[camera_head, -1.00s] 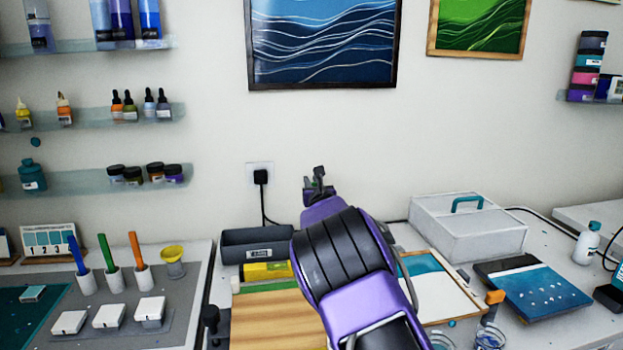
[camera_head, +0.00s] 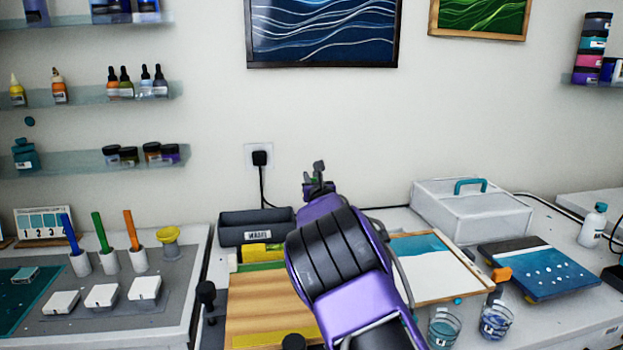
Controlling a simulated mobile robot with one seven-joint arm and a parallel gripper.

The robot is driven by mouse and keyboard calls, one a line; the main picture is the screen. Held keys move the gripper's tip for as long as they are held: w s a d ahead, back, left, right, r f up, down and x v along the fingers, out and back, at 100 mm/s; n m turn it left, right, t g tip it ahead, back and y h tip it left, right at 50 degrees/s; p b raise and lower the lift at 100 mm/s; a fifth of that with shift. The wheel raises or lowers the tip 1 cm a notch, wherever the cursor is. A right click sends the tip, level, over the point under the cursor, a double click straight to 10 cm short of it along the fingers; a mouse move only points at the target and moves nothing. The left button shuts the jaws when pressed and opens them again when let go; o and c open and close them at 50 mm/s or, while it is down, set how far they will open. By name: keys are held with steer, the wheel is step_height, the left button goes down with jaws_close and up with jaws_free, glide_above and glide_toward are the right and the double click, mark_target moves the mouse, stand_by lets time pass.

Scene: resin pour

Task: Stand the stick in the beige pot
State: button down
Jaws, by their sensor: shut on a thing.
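My gripper (camera_head: 318,180) is at the end of my purple and black arm, in front of the wall near the picture's middle. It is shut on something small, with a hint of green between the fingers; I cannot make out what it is. Three sticks stand in small whitish pots at the left: a blue stick (camera_head: 69,234), a green stick (camera_head: 101,232) and an orange stick (camera_head: 131,230). These are far to the left of my gripper. I cannot pick out a clearly beige pot; my arm hides part of the table.
A dark grey bin (camera_head: 257,226) stands behind a wooden board (camera_head: 262,300). A white box (camera_head: 470,213) with a teal handle is at the back right. White blocks (camera_head: 102,295) lie before the sticks.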

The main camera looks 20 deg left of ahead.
steer(key=c, duration=0.7)
jaws_free()
steer(key=shift+c, duration=0.2)
steer(key=v, duration=1.7)
steer(key=shift+s+b, duration=0.2)
steer(key=shift+b, duration=0.2)
steer(key=shift+d, duration=0.1)
